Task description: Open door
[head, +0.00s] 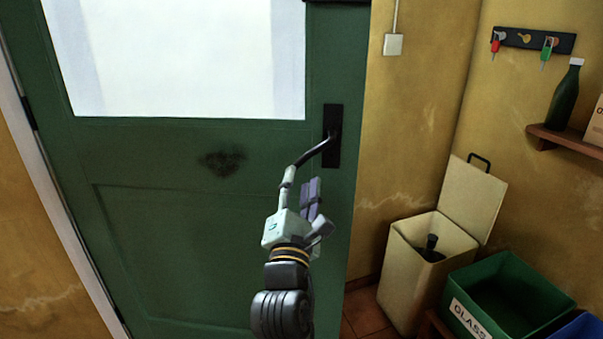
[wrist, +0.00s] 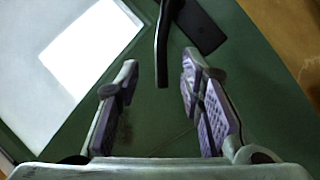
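The green door (head: 150,240) fills the left of the head view, with a white pane at its top, and looks closed. Its black lever handle (head: 322,150) sits on a dark plate (head: 332,120) near the door's right edge. My gripper (head: 300,190) is at the handle's free end in the head view. In the wrist view, my gripper (wrist: 160,95) is open, with padded fingers apart. The handle (wrist: 162,50) reaches down into the gap between the fingertips, with space visible on both sides. The plate (wrist: 200,25) shows behind the right finger.
A cream bin (head: 412,280) with a raised lid stands on the floor to the right, beside a green crate (head: 505,295) labelled GLASS. A wall shelf (head: 568,141) holds a dark bottle (head: 564,95). A key rack (head: 535,40) hangs above.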

